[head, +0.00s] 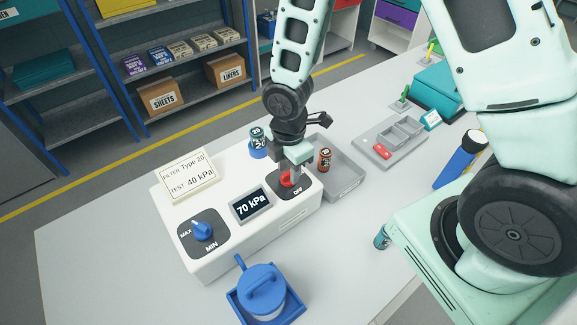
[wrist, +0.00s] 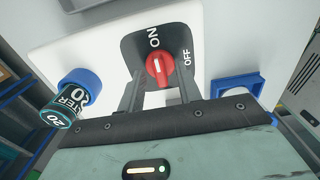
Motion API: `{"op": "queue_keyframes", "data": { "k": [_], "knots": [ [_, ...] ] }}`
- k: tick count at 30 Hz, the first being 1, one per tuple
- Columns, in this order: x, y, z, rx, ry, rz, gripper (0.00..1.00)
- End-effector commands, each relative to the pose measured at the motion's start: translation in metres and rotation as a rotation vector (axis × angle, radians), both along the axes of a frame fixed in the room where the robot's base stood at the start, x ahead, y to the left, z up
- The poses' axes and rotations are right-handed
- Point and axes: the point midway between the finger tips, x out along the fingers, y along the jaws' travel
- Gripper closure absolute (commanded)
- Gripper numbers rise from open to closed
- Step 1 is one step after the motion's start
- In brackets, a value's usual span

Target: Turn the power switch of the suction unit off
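The suction unit (head: 222,250) is a white box on the table, its display (head: 250,205) reading 70 kPa. Its red power switch (wrist: 159,70) sits on a dark plate marked ON and OFF. In the wrist view the white mark on the switch points towards ON. My gripper (wrist: 160,78) is open, with one finger on each side of the red switch; I cannot tell whether either finger touches it. In the head view my gripper (head: 292,172) partly hides the switch (head: 288,181), and only OFF is readable.
A blue MAX/MIN knob (head: 202,230) and a card (head: 189,176) reading Type 20, 40 kPa are on the unit. A filter canister (head: 258,137) in a blue ring stands close behind my gripper. A grey tray (head: 343,185) with an orange canister (head: 325,160) lies right.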

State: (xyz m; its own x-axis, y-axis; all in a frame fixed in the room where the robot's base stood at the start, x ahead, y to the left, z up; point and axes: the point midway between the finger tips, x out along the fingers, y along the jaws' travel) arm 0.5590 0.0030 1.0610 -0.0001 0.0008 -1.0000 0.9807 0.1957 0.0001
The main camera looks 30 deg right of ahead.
Motion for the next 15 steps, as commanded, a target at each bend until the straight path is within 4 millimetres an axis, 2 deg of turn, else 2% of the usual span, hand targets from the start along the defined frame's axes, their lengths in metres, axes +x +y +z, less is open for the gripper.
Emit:
{"op": "queue_keyframes", "data": {
  "k": [10, 11, 14, 15],
  "knots": [
    [0.0001, -0.0004, -0.0043, -0.001, 0.0, 0.0, 0.65],
    [0.0001, -0.0004, -0.0043, -0.001, 0.0, 0.0, 0.71],
    [0.0, -0.0004, -0.0042, -0.001, 0.0, 0.0, 0.99],
    [0.0, -0.0003, -0.0042, -0.001, 0.0, 0.0, 1.0]
  ]
}}
